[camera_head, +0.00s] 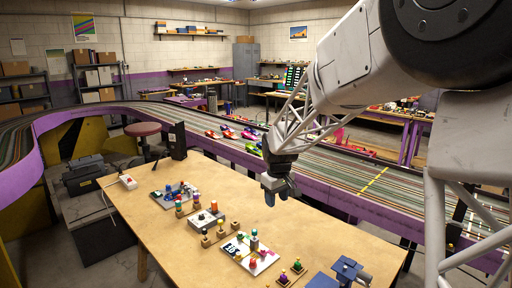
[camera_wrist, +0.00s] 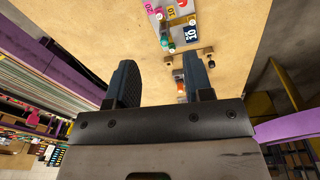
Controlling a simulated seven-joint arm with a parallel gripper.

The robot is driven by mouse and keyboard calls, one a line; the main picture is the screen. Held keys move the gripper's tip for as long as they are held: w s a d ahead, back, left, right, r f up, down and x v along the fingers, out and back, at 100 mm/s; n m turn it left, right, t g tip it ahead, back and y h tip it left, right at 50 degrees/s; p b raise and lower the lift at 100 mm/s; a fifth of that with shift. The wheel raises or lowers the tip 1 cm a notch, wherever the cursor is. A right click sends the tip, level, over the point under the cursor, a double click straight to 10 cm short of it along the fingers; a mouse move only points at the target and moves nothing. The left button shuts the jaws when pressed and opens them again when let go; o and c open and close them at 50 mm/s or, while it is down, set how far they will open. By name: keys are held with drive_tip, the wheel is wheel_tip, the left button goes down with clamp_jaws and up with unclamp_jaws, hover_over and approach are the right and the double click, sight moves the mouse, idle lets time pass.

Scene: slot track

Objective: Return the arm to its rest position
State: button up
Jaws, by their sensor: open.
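My gripper (camera_head: 279,192) is above the wooden table (camera_head: 320,238), over its back part near the slot track. In the wrist view my gripper (camera_wrist: 158,85) shows its two dark fingers spread apart with nothing held between them. My white arm reaches in from the upper right of the head view.
On the table are a white board with coloured pegs (camera_head: 250,253), a grey box with knobs (camera_head: 206,219), another pegged board (camera_head: 174,195) and a blue device (camera_head: 349,270). The purple-sided slot track (camera_head: 330,163) runs behind, with toy cars (camera_head: 228,132).

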drive_tip(key=s+d+r+m, duration=0.1)
drive_tip(key=s+d+r, duration=0.15)
drive_tip(key=s, duration=0.45)
drive_tip(key=s+d+r+m, duration=0.1)
drive_tip(key=s+d+r, duration=0.15)
drive_tip(key=s, duration=0.45)
drive_tip(key=s+d+r+m, duration=0.2)
drive_tip(key=s+d, duration=0.1)
drive_tip(key=s, duration=0.4)
drive_tip(key=s+d+f+m, duration=0.1)
drive_tip(key=s+d, duration=0.1)
drive_tip(key=s, duration=0.8)
drive_tip(key=s+d+f+m+t, duration=0.1)
drive_tip(key=s+d+m, duration=0.1)
drive_tip(key=s, duration=0.8)
drive_tip(key=shift+s+f+t, duration=0.25)
drive_tip(key=shift+s+t, duration=0.05)
drive_tip(key=shift+s, duration=0.05)
